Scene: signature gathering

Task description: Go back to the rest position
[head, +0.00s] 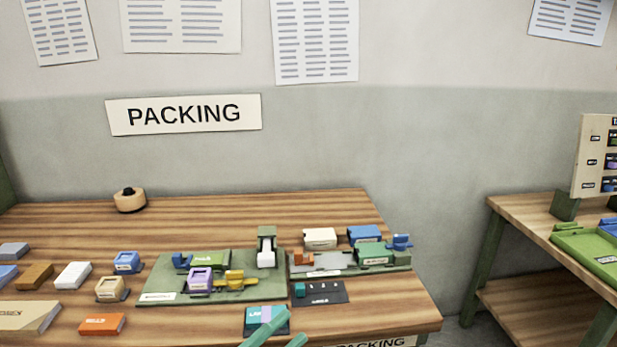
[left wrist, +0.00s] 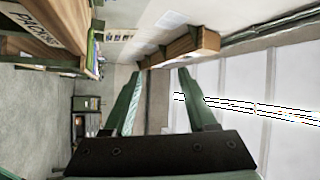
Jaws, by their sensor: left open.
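My left gripper (head: 294,326) pokes in at the bottom edge of the head view, its two green fingers in front of the packing table's front edge. In the left wrist view my left gripper (left wrist: 160,72) is open, with both fingers apart and nothing between them. That view is turned on its side and shows the room beyond the fingers. My right gripper is in neither view.
The wooden packing table (head: 215,222) holds a green board (head: 160,283), a teal-and-black box (head: 265,318) close to my fingers, a dark card (head: 325,293) and several small blocks. A second table (head: 517,222) with a green tray (head: 590,250) stands right, across a gap.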

